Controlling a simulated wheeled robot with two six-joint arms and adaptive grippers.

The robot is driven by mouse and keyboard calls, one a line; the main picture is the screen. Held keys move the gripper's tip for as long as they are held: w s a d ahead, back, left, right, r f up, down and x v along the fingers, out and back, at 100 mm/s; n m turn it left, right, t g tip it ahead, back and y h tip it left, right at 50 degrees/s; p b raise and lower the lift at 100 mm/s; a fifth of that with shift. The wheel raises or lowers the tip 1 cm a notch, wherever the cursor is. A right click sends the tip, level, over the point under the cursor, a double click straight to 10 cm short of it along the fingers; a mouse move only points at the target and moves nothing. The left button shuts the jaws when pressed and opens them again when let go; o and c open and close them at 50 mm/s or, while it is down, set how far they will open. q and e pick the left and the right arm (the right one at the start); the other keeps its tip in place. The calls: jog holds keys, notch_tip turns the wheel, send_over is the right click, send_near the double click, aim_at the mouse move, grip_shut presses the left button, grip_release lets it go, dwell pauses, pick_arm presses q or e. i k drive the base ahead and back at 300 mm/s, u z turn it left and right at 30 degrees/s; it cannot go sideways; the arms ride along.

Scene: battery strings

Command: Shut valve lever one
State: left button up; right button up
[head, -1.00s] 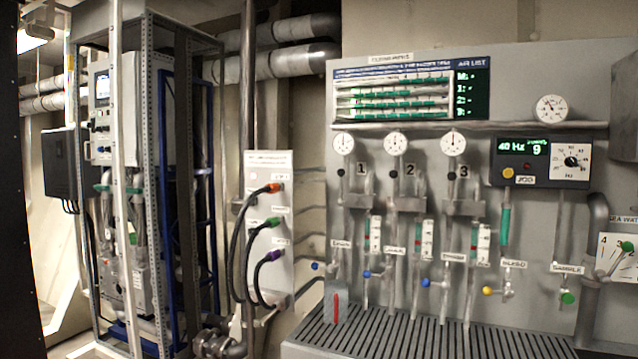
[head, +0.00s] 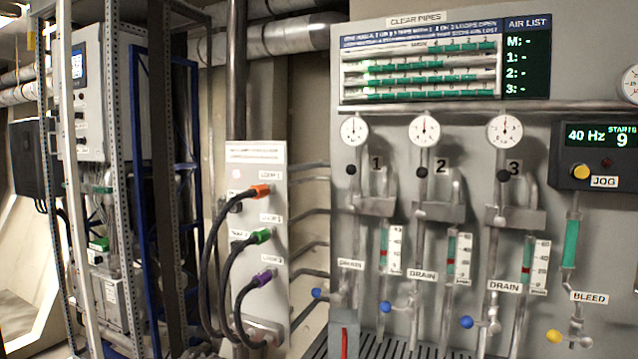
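In the head view, a grey wall panel carries three upright pipe lines marked 1, 2 and 3. At line 1 (head: 376,163) there is a black round knob (head: 351,170) just below a white dial gauge (head: 354,131); I cannot tell if it is the tip of a lever or whether it stands open or shut. Lower on this line is a drain valve with a blue handle end (head: 316,294), pointing left. A red upright piece (head: 344,341) shows at the bottom edge. Neither of my grippers is in view.
Lines 2 (head: 441,166) and 3 (head: 513,167) have matching black knobs and blue drain handles. Left of the panel, a white socket box (head: 266,170) has orange, green and purple plugs with hanging black cables. A slatted shelf (head: 396,347) juts out below.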

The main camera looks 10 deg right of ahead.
aim_at(351, 169)
jog(key=z, duration=0.35)
jog(key=i, duration=0.85)
jog(key=z, duration=0.6)
